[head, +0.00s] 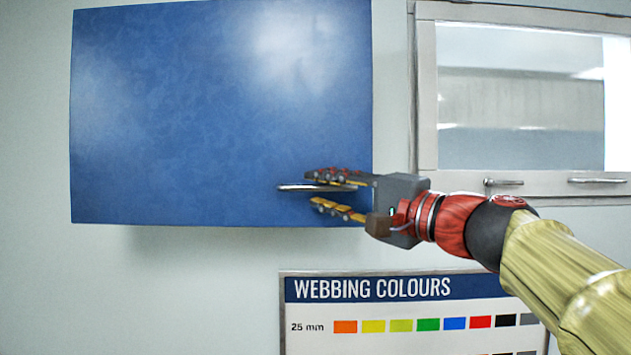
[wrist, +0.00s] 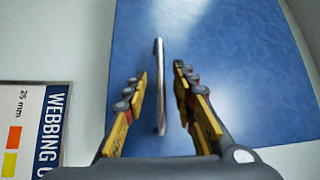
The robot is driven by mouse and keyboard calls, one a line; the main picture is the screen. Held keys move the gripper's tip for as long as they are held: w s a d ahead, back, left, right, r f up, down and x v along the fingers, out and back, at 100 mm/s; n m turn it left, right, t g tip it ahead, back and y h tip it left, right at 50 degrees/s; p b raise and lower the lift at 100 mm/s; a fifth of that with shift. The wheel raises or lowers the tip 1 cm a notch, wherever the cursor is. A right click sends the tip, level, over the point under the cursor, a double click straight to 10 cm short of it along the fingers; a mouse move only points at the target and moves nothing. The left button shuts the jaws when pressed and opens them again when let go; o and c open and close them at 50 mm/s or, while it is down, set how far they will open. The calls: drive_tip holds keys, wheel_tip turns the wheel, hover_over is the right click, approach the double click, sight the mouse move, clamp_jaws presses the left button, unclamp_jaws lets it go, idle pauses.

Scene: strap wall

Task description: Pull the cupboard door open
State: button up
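The blue cupboard door (head: 200,110) is mounted on the wall and looks shut. Its metal bar handle (head: 295,187) lies level near the lower right corner. My gripper (head: 335,198) is at the handle with one finger above it and one below. In the wrist view the handle (wrist: 160,85) stands between the two spread fingers of my gripper (wrist: 160,100), with a gap visible on both sides. The fingers are open. The door (wrist: 225,60) fills much of the wrist view behind them. The handle's right end is partly hidden by my gripper in the head view.
A "Webbing Colours" chart (head: 400,288) hangs on the wall below the door; it also shows at the left of the wrist view (wrist: 55,125). A framed glass-fronted cabinet (head: 425,100) with small handles is at the right. The wall left of the door is bare.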

drive_tip(key=shift+x, duration=1.2)
drive_tip(key=shift+c, duration=1)
clamp_jaws()
